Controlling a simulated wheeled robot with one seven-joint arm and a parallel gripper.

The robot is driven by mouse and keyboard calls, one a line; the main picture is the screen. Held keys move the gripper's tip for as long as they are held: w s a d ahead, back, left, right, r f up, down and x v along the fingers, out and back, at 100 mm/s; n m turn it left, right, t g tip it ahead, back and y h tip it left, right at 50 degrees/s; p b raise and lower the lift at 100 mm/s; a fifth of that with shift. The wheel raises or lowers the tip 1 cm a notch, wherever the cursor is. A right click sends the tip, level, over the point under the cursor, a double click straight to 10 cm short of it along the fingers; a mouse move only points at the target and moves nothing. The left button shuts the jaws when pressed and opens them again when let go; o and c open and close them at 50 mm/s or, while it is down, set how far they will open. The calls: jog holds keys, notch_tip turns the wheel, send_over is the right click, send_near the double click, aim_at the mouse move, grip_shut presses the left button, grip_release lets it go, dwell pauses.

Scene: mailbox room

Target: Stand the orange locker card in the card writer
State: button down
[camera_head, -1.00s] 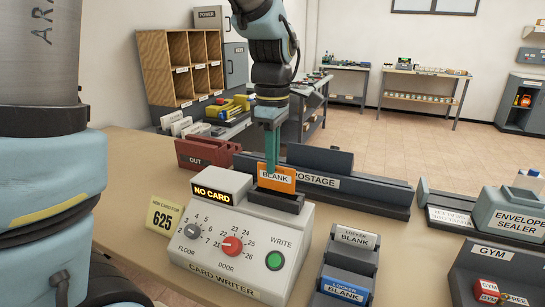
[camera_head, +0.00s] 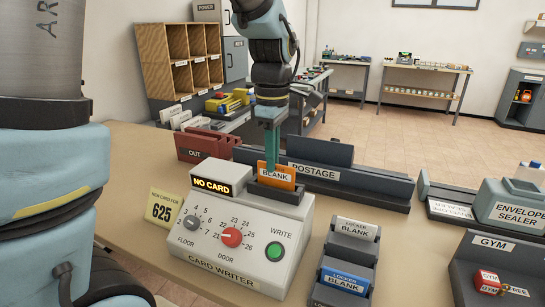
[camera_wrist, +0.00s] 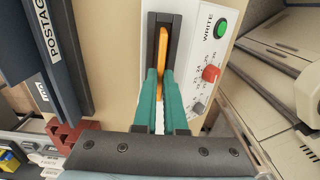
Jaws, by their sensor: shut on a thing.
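The orange locker card (camera_head: 277,176), lettered BLANK, stands upright at the dark slot on top of the card writer (camera_head: 221,260). In the wrist view the orange card (camera_wrist: 163,47) lines up with the long dark slot (camera_wrist: 151,50); how deep it sits I cannot tell. My gripper (camera_head: 272,160) is directly above, its teal fingers shut on the card's upper part; the fingers (camera_wrist: 153,96) also show in the wrist view. The writer's display (camera_head: 212,187) reads NO CARD. Its grey floor dial (camera_head: 193,223), red door dial (camera_head: 232,237) and green write button (camera_head: 275,252) are uncovered.
A 625 sign (camera_head: 162,207) stands left of the writer. A blank-card holder (camera_head: 345,270) with a blue card is at right. The postage unit (camera_head: 340,176) and red OUT tray (camera_head: 207,145) stand behind. The envelope sealer (camera_head: 512,211) is far right.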

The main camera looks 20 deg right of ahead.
jog(key=shift+f, duration=0.6)
jog(key=c, duration=0.9)
grip_release()
jog(key=shift+r, duration=0.15)
notch_tip(320, 180, up, 7)
jog(key=p, duration=0.6)
jog(key=shift+a, duration=0.1)
jog(key=a+f+m, duration=0.2)
jog(key=a+m, duration=0.1)
jog(key=a, duration=0.5)
jog(key=w+a+f+m+t, duration=0.1)
jog(key=a+f+m, duration=0.2)
jog(key=a, duration=0.5)
jog(key=a+f+m+b, duration=0.1)
jog(key=a+m, duration=0.3)
jog(key=a, duration=0.5)
jog(key=shift+w+f+m+t, duration=0.15)
jog(key=shift+f+m+t, duration=0.15)
jog(key=shift+f, duration=0.5)
